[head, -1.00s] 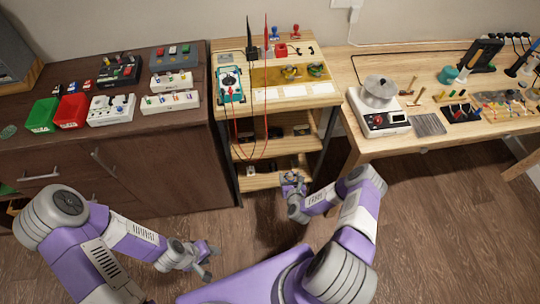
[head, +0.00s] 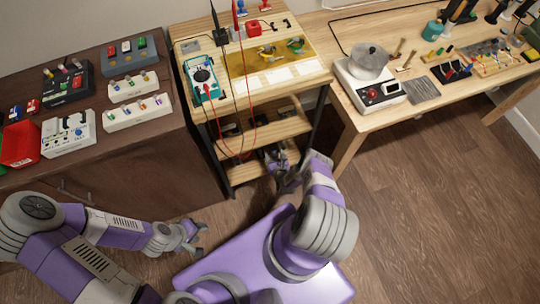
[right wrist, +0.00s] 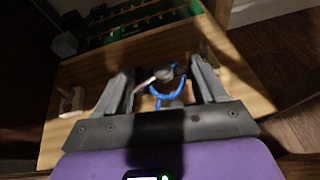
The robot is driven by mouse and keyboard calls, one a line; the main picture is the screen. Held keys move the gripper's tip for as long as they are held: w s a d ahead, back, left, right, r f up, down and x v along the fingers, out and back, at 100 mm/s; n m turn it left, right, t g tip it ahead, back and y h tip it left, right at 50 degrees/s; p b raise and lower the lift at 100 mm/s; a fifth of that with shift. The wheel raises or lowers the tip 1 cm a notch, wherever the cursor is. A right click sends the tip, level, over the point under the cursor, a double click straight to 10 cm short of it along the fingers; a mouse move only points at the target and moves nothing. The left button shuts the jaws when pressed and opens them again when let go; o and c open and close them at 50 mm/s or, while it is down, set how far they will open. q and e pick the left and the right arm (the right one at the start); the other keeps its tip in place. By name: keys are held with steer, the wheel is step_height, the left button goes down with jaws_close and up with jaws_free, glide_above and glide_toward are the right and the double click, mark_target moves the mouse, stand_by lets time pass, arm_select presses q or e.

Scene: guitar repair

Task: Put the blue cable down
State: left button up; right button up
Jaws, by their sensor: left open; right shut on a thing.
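The blue cable (right wrist: 172,92) shows in the right wrist view as a small bright blue loop between the fingers of my right gripper (right wrist: 165,80), which is shut on it. Below it is a light wooden shelf board (right wrist: 95,140); I cannot tell whether the cable touches the board. In the head view my right gripper (head: 279,163) is at the lower shelf (head: 243,172) of the wooden stand, and the cable is too small to make out there. My left gripper (head: 196,238) is open and empty above the floor, in front of the dark cabinet.
A white piece (right wrist: 72,101) lies on the board at the left in the right wrist view. A green tray (right wrist: 140,25) with rows of small parts lies behind. In the head view, red leads (head: 252,122) hang in front of the stand. The right-hand floor is clear.

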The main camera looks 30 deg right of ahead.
step_height(320, 180, down, 5)
steer(key=b, duration=0.2)
steer(key=shift+b, duration=0.35)
steer(key=o, duration=1.1)
steer(key=shift+c, duration=0.2)
steer(key=shift+r, duration=0.1)
